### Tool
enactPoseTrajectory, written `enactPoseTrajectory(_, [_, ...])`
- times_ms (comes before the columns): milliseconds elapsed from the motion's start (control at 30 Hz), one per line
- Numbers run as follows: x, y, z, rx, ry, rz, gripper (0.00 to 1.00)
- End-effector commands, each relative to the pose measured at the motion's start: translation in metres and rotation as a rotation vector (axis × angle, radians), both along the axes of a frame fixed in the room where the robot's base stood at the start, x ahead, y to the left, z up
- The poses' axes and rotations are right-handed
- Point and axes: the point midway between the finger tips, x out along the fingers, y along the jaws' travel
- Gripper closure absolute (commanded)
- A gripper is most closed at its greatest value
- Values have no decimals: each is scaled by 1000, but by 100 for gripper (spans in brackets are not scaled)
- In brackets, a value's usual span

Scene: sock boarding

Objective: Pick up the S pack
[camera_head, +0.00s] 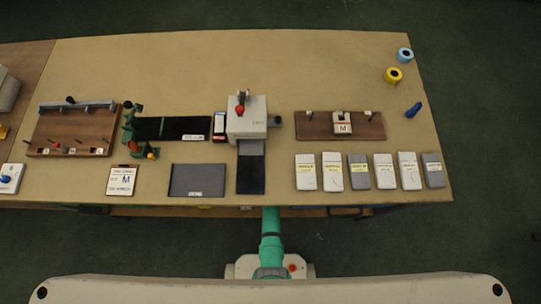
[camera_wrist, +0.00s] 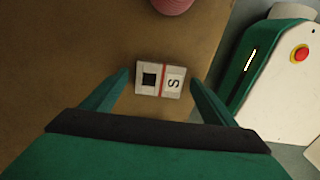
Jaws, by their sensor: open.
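The S pack (camera_wrist: 149,77) lies on a brown surface in the wrist view. It is a small white pack with a black square, a red stripe and a letter S turned sideways. My gripper (camera_wrist: 159,80) is open, with one green finger to the left of the pack and the other to the right. The pack shows between the fingertips with a gap on each side. I cannot tell how far above it the tips are. I cannot make out the S pack or my gripper's fingers in the head view.
A pink round object (camera_wrist: 173,4) stands beyond the pack. The brown surface (camera_wrist: 60,60) is bare to the left and ends to the right. In the head view, the table (camera_head: 170,70) holds a press-like machine (camera_head: 246,118), boards and a row of packs (camera_head: 332,172).

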Motion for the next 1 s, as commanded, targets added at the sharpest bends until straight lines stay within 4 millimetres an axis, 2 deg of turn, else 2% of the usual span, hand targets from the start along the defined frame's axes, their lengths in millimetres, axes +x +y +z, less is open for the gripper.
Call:
enactPoseTrajectory(167, [0, 0, 0, 0, -1, 0, 20])
enactPoseTrajectory(200, [0, 0, 0, 0, 0, 1, 23])
enactPoseTrajectory(367, [0, 0, 0, 0, 0, 2, 61])
enactPoseTrajectory(400, [0, 0, 0, 0, 0, 2, 65])
enactPoseTrajectory(767, [0, 0, 2, 0, -1, 2, 65])
enactPoseTrajectory(1000, [1, 2, 21, 0, -2, 5, 65])
